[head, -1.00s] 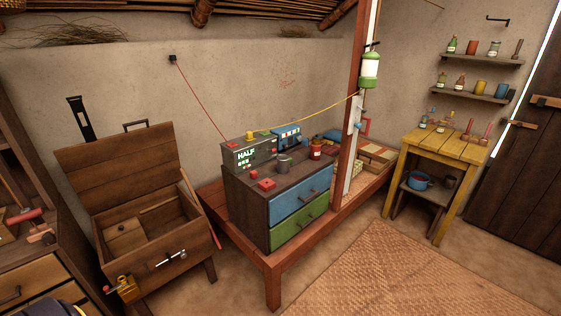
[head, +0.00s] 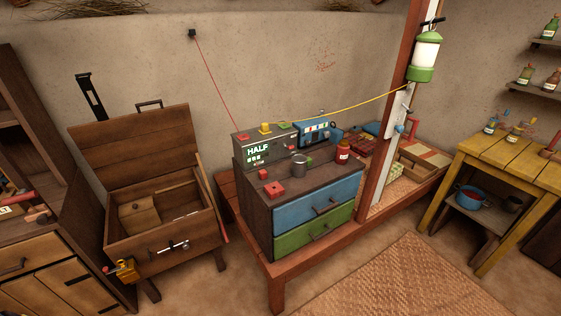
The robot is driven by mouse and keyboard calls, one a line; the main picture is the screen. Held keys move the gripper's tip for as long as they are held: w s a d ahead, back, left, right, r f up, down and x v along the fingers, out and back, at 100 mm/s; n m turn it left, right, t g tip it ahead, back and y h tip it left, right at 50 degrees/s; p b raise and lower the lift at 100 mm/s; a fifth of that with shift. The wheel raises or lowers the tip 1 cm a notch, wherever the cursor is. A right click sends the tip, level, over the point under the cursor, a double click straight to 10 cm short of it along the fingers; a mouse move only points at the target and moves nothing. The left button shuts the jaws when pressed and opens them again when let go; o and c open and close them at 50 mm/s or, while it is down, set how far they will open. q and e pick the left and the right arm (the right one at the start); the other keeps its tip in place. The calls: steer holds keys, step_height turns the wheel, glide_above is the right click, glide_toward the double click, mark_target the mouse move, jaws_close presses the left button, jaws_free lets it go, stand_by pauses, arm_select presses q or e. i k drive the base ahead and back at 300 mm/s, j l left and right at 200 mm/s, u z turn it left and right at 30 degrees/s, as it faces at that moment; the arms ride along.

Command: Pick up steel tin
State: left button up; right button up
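A small grey metal tin (head: 300,166), which looks like the steel tin, stands upright on top of the small drawer chest (head: 254,207). It seems to have a handle on its right side. A red bottle (head: 342,151) stands to its right and a red block (head: 274,190) lies in front and to its left. Neither of my grippers is in the head view.
The chest, with blue and green drawers, sits on a low red wooden platform (head: 262,257). A wooden post (head: 383,150) stands right of it. An open wooden box (head: 150,235) is at left, a yellow table (head: 500,156) at right. Floor matting (head: 400,280) lies clear in front.

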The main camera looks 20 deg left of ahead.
mark_target(299, 166)
steer(key=i+l+u, duration=0.8)
steer(key=l+u, duration=0.15)
steer(key=l, duration=0.15)
